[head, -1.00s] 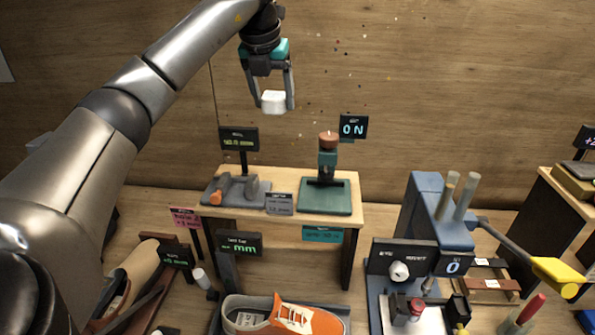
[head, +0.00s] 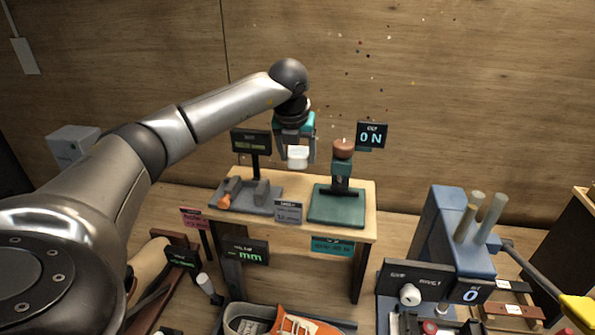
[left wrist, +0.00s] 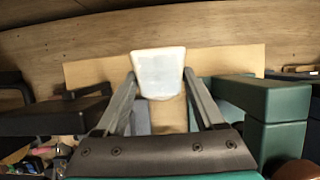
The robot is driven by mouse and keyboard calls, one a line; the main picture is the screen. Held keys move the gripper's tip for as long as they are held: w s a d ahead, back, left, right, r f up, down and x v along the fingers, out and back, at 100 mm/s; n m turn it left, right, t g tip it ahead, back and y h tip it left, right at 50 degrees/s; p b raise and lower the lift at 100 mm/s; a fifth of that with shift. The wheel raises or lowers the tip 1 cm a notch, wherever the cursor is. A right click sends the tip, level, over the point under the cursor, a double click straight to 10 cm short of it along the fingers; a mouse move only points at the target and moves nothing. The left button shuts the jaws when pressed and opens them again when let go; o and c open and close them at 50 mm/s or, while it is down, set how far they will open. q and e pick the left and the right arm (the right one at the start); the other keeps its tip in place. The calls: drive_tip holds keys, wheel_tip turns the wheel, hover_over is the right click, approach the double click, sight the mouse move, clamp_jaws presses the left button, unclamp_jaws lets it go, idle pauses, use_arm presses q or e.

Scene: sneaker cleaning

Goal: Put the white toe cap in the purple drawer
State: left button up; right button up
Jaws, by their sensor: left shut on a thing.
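My left gripper (head: 298,161) is shut on the white toe cap (head: 298,154) and holds it in the air above the back of the small wooden stand (head: 295,184). In the left wrist view the toe cap (left wrist: 158,72) sits between the two fingertips, with the stand's pale wooden top (left wrist: 225,58) beyond it. The gripper hangs between the grey fixture and the green press in the head view. I see no purple drawer in either view. My right gripper is not in view.
The green press (head: 337,204) and a grey fixture (head: 245,195) stand on the wooden stand, with sign displays around them. An orange sneaker (head: 290,326) lies in front. A blue machine (head: 447,232) stands at the right. The wooden wall is behind.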

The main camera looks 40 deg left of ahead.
sight(297, 168)
use_arm(q)
drive_tip(key=shift+f, duration=2.45)
drive_tip(key=shift+f, duration=0.1)
drive_tip(key=o, duration=1.4)
drive_tip(key=shift+c, duration=0.2)
